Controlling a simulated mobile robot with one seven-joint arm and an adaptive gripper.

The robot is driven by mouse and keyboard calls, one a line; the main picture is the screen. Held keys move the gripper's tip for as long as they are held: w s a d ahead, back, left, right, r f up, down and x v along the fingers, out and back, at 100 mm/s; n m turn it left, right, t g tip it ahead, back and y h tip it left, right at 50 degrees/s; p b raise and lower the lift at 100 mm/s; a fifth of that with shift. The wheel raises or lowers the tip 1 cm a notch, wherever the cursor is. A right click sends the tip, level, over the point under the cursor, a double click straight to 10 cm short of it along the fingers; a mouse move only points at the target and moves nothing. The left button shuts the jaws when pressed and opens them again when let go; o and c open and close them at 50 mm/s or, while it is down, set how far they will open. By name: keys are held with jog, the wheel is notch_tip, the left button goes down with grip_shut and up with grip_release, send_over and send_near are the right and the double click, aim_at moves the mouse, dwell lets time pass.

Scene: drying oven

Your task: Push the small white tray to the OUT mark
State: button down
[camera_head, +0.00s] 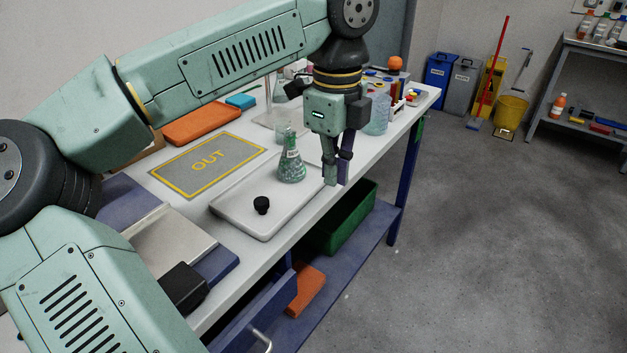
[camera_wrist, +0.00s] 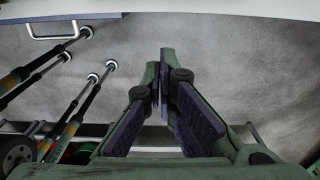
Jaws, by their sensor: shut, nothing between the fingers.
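The small white tray (camera_head: 236,201) lies flat on the white bench. A flask of green granules (camera_head: 291,168) stands upright on it, and a black knob-like piece (camera_head: 262,205) sits near its front. The OUT mark (camera_head: 185,180) is a grey rectangle with yellow border and lettering, behind and left of the tray, apart from it. My gripper (camera_head: 337,182) points down by the tray's right end, near the bench's front edge. Its fingers are together and empty; I cannot tell whether they touch the tray. In the wrist view the fingertips (camera_wrist: 160,84) show over grey floor; no tray shows there.
A clear bottle (camera_head: 376,112) stands behind my gripper. A balance-like device (camera_head: 165,240) is at left. A green crate (camera_head: 345,222) is on the lower shelf. The bench between tray and mark looks clear.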

aim_at(309, 216)
jog(key=a+f+p, duration=0.1)
jog(key=f, duration=0.2)
jog(key=w+f+p, duration=0.1)
jog(key=f, duration=0.2)
jog(key=a+f+p, duration=0.1)
jog(key=f, duration=0.2)
jog(key=shift+w+a+f, duration=0.3)
jog(key=shift+w+a+f+p, duration=0.15)
jog(key=shift+w+a+p, duration=0.15)
jog(key=shift+a+p, duration=0.05)
jog(key=shift+w+a+f, duration=0.1)
jog(key=shift+w+a, duration=0.1)
jog(key=shift+a, duration=0.1)
jog(key=w+a, duration=0.4)
jog(key=a, duration=0.1)
jog(key=w+a+b, duration=0.1)
jog(key=w+a, duration=0.3)
jog(key=a, duration=0.2)
jog(key=w+a, duration=0.4)
jog(key=a, duration=0.1)
jog(key=shift+a+b, duration=0.4)
jog(key=shift+d, duration=0.1)
